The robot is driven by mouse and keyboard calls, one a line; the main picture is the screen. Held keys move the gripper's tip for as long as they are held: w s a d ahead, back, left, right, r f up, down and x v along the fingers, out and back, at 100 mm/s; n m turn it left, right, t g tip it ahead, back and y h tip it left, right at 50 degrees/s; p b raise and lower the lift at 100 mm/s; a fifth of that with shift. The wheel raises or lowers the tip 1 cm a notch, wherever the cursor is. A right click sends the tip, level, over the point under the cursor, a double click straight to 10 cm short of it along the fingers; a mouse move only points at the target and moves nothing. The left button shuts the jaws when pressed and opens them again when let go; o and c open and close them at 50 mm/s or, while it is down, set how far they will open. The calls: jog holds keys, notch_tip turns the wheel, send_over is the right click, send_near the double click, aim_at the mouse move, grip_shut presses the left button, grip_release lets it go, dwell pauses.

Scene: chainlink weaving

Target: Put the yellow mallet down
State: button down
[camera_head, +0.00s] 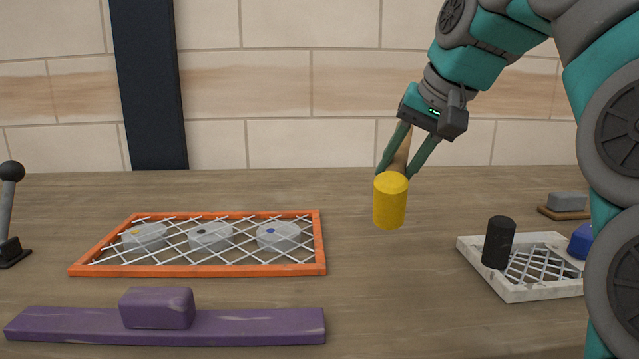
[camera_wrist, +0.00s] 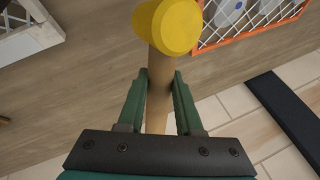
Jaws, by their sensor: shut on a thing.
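The yellow mallet (camera_head: 390,202) has a yellow cylindrical head and a tan wooden handle. My gripper (camera_head: 395,172) is shut on the handle. The head hangs at the lower end, just beyond the fingertips, and appears to be above the wooden table (camera_head: 360,300). In the wrist view, the mallet head (camera_wrist: 174,26) is at the top, and the handle runs down between the green fingers of my gripper (camera_wrist: 160,80). The exact height of the head above the table is hard to tell.
An orange frame with white mesh (camera_head: 322,245) holds several clear discs at left. A purple bar with a block (camera_head: 160,310) lies in front. At right are a white mesh tray (camera_head: 535,294) and a black cylinder (camera_head: 498,243). Table between them is clear.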

jog(key=shift+w+a+f+p, duration=0.2)
jog(key=shift+w+a+f, duration=0.55)
jog(key=shift+w+a, duration=0.6)
jog(key=shift+w+a+f+p, duration=0.15)
jog(key=shift+w+a+f, duration=0.65)
jog(key=shift+w, duration=1)
jog(key=shift+w+a+f+p, duration=0.2)
jog(key=shift+w+a+f, duration=0.5)
jog(key=shift+w+a, duration=0.65)
jog(key=shift+w+d+f, duration=0.15)
jog(key=shift+d, duration=0.05)
jog(key=c, duration=0.6)
grip_release()
jog(key=shift+p+v, duration=1.25)
jog(key=shift+v, duration=4.75)
jog(key=shift+w, duration=0.1)
